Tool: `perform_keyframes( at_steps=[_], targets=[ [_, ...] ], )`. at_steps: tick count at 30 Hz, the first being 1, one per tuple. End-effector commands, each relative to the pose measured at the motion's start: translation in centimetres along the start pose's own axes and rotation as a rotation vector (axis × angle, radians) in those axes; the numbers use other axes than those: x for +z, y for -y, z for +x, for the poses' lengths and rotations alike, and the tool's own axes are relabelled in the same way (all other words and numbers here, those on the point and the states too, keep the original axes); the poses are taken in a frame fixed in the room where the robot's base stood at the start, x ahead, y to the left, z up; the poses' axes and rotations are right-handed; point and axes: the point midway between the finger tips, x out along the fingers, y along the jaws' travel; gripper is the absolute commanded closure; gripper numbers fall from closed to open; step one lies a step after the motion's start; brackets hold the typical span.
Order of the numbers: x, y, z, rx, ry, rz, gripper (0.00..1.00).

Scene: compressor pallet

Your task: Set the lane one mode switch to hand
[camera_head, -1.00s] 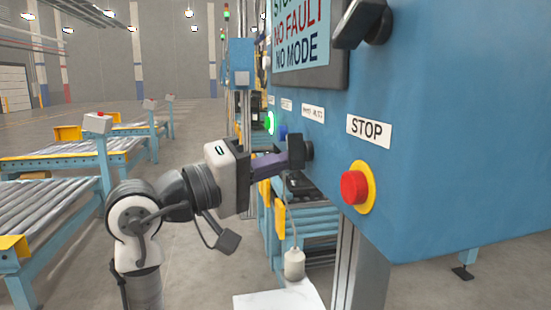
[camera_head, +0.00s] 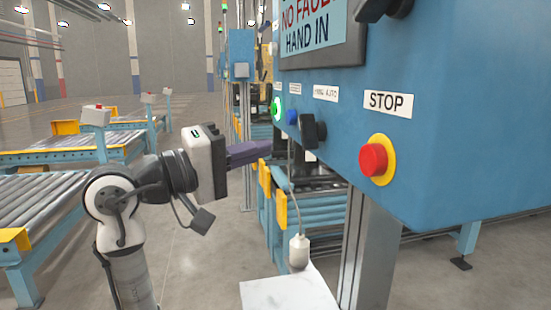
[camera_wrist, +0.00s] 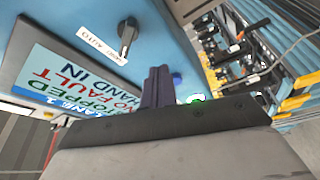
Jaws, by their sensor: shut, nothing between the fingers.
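The mode switch is a black knob (camera_head: 313,131) on the blue control panel, below a small white label (camera_head: 326,93) that appears to read HAND and AUTO. In the wrist view the knob (camera_wrist: 127,36) stands clear of my fingers, beside its label (camera_wrist: 102,47). My gripper (camera_head: 268,148) is shut and empty, just left of the knob and apart from it. Its dark purple fingers also show in the wrist view (camera_wrist: 157,84). The screen (camera_head: 312,30) shows NO FAULT and HAND IN; in the wrist view (camera_wrist: 62,82) it also shows LANE 1.
A red STOP button (camera_head: 374,160) on a yellow ring is right of the knob. A lit green button (camera_head: 277,109) and a blue button (camera_head: 292,117) are left of it. Another black handle (camera_head: 386,8) is above. Roller conveyors (camera_head: 35,220) stand at left.

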Motion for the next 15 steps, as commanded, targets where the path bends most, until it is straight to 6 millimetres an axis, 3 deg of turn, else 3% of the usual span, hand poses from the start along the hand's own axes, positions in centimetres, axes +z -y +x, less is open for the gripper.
perform_keyframes(
  at_steps=[6,15],
  targets=[
    [-0.4,-0.8,-3.5,-0.001,-0.001,0.0,1.0],
    [-0.6,-1.2,-4.5,0.0,-0.001,-0.001,1.0]
  ],
)
